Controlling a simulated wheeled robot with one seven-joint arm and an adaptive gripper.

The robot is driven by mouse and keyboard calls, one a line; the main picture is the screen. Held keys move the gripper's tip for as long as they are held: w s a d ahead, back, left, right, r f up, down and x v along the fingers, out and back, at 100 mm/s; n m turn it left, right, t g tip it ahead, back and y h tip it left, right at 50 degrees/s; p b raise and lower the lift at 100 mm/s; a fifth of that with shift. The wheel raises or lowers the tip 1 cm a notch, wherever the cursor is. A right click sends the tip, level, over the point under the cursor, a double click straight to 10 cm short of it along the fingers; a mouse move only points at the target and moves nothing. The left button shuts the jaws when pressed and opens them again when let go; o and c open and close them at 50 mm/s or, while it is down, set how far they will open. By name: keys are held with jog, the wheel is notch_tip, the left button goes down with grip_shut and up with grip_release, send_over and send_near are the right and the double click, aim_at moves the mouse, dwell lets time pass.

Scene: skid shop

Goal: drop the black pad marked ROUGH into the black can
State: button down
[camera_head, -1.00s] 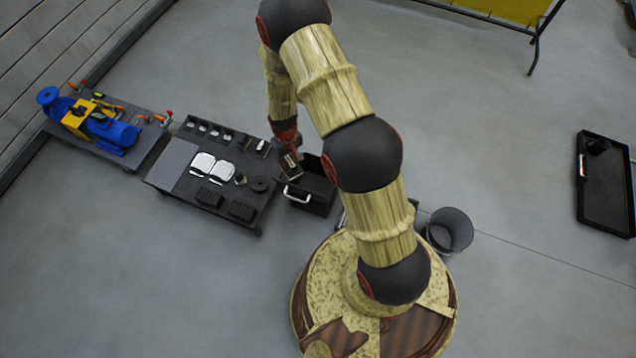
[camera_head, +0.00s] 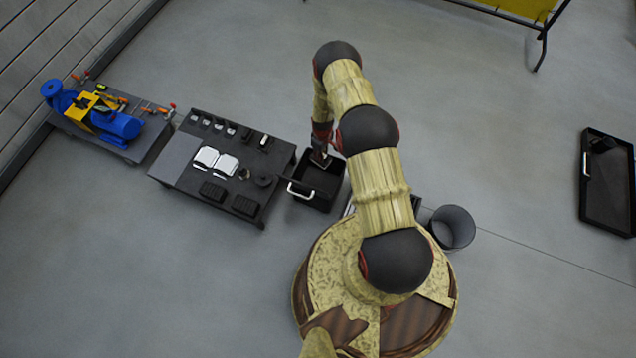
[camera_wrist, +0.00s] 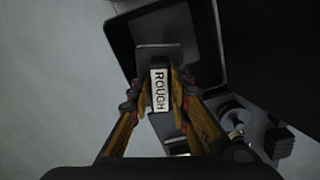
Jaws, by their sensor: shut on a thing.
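My gripper (camera_head: 320,158) hangs over the far part of the black tote in the head view. In the wrist view my gripper (camera_wrist: 161,72) is shut on a black pad (camera_wrist: 161,62) with a white label reading ROUGH, set between both fingers. The pad is a dark block; the tote lies beyond it in that view. A round, open-topped dark can (camera_head: 451,228) stands on the floor to the right of my base in the head view, well apart from my gripper. Its inside looks empty, though its bottom is dim. The can does not show clearly in the wrist view.
The black tote (camera_head: 298,201) with a white handle stands beside a low dark table (camera_head: 180,158) holding white pads and several small parts. A cart with a blue pump (camera_head: 120,125) is farther left. A black tray (camera_head: 610,214) lies far right; open floor lies between.

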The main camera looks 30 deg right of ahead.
jog(key=shift+f+b, duration=1.2)
jog(key=shift+f, duration=1.55)
jog(key=c, duration=1.6)
grip_release()
notch_tip(320, 180, up, 12)
